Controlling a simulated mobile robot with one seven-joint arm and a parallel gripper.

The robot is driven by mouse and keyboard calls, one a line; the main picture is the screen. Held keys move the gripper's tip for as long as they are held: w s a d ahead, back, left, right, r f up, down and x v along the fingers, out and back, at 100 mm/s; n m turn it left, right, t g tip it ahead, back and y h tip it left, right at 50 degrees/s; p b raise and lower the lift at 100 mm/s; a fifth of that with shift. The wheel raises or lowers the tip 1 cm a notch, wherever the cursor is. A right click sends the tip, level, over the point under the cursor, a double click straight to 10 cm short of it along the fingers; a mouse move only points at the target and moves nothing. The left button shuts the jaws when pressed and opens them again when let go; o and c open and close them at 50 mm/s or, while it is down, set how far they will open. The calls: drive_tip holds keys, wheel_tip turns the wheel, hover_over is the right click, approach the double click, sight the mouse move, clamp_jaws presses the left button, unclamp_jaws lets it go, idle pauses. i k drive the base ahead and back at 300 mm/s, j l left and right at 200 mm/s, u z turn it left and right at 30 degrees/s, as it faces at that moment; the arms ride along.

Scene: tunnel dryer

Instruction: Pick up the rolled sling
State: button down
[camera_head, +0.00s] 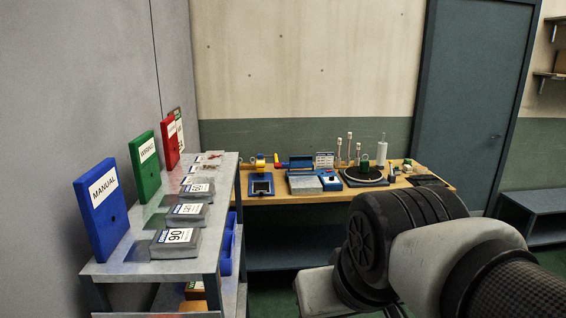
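I cannot make out a rolled sling for certain in the head view. A small yellow-and-blue item (262,162) stands at the left end of the wooden bench (300,199), too small to identify. My arm fills the lower right of the head view and covers part of the floor and the bench's front. My gripper is not in view.
A grey shelf cart (146,268) at left carries blue (103,210), green (145,166) and red (170,143) binders and several grey numbered boxes (177,243). Several tools and a round black plate (363,176) crowd the bench. A low grey shelf (541,205) stands at right.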

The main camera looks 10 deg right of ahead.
sight(363, 164)
drive_tip(key=z, duration=0.8)
drive_tip(key=i+l+z, duration=0.15)
drive_tip(key=i+l, duration=0.15)
drive_tip(key=i, duration=1.6)
drive_tip(key=i+l+z, duration=0.1)
drive_tip(key=i, duration=1.8)
